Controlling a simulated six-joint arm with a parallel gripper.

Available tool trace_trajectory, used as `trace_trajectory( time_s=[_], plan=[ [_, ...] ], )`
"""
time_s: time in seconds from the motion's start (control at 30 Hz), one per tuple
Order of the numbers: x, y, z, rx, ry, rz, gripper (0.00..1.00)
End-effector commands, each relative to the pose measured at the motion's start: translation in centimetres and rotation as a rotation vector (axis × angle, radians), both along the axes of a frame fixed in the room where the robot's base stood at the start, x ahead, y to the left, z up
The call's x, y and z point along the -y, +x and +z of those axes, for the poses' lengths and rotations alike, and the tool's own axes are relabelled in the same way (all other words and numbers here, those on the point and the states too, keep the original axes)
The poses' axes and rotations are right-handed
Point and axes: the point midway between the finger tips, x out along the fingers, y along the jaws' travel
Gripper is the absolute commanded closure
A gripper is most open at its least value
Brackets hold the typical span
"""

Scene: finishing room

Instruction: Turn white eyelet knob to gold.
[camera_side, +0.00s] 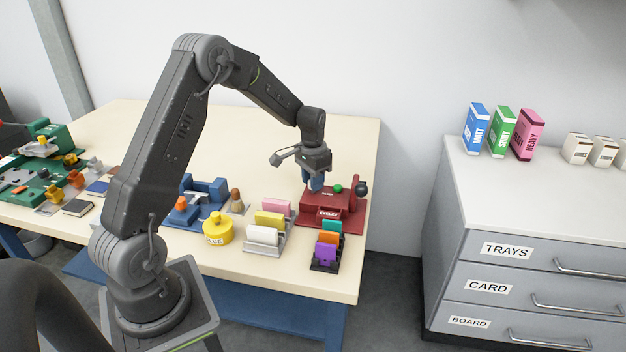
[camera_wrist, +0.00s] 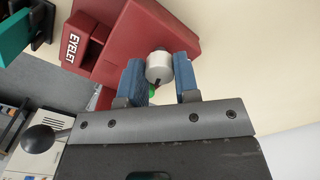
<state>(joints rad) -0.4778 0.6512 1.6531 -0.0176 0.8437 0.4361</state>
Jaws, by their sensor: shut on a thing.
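The red eyelet machine (camera_side: 345,218) stands at the right end of the table, with an "EYELET" label on its front; it also shows in the wrist view (camera_wrist: 120,45). The white knob (camera_wrist: 159,68) sits on it, with a dark mark on its side facing the wrist. My gripper (camera_side: 314,184) points down over the machine. In the wrist view its blue fingers are shut on the white knob, one on each side. The knob is hidden behind the fingers in the side view. No gold setting mark can be made out.
A green knob (camera_side: 338,188) and a black ball (camera_side: 361,187) stand close beside my gripper. Card holders (camera_side: 266,243) and a yellow glue pot (camera_side: 217,232) stand left and in front. A drawer cabinet (camera_side: 520,250) is apart at right.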

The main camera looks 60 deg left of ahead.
Motion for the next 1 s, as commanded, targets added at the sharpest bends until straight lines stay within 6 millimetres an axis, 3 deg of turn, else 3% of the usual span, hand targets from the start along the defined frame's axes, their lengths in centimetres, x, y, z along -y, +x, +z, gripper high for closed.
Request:
trace_trajectory(
  time_s=[1.0],
  plan=[
    [0.04, 0.02, 0.11, 0.002, -0.001, 0.947, 0.94]
  ],
)
